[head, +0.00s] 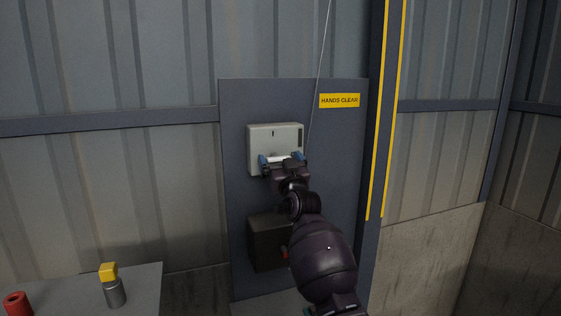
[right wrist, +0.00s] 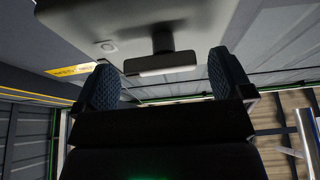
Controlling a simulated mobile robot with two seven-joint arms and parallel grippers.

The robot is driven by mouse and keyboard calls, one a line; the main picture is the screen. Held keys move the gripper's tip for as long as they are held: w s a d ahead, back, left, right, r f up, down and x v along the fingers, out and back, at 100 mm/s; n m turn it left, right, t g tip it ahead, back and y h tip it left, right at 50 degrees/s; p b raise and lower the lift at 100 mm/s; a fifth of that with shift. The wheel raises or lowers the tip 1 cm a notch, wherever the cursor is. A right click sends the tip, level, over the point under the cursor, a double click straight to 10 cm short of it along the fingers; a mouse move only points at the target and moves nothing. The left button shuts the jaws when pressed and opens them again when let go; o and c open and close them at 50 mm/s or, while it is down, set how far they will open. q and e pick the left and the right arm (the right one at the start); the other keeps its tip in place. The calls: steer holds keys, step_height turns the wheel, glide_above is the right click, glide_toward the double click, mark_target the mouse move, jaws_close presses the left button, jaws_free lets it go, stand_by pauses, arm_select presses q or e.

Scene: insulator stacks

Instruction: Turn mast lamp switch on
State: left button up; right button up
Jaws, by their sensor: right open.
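The mast lamp switch appears to be the pale grey box (head: 262,140) on the dark panel. It also fills the top of the right wrist view (right wrist: 120,18). My right gripper (head: 281,159) is open in front of the lower part of the box. In the right wrist view its two blue pads (right wrist: 167,82) stand either side of the handle, with gaps visible on both sides. My left gripper is in neither view.
The dark panel (head: 237,105) carries a yellow HANDS CLEAR sign (head: 339,100). A dark box (head: 264,245) sits below the switch, partly behind my arm. A post with yellow stripes (head: 379,120) stands right. A table (head: 70,288) at lower left holds a red cylinder (head: 16,305) and a yellow-topped grey cylinder (head: 115,294).

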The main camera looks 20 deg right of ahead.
steer(key=c, duration=0.9)
steer(key=shift+n, duration=0.4)
steer(key=n+y, duration=0.2)
steer(key=n, duration=0.1)
steer(key=shift+n+b, duration=0.3)
steer(key=shift+b, duration=0.1)
steer(key=n+y, duration=0.1)
steer(key=n, duration=0.1)
steer(key=n+g+y, duration=0.1)
steer(key=n, duration=0.2)
steer(key=n+g+y, duration=0.1)
steer(key=n, duration=0.1)
steer(key=shift+r+n+p, duration=0.25)
steer(key=shift+n+p, duration=0.05)
steer(key=shift+p, duration=0.05)
steer(key=n+g, duration=0.1)
steer(key=n, duration=0.1)
steer(key=n+g+y, duration=0.1)
steer(key=n, duration=0.2)
steer(key=shift+r+y, duration=0.1)
steer(key=shift+y, duration=0.2)
steer(key=n, duration=0.1)
steer(key=n+g, duration=0.1)
steer(key=n, duration=0.1)
steer(key=n+g, duration=0.1)
steer(key=n, duration=0.1)
steer(key=shift+a, duration=0.25)
steer(key=shift+n, duration=0.3)
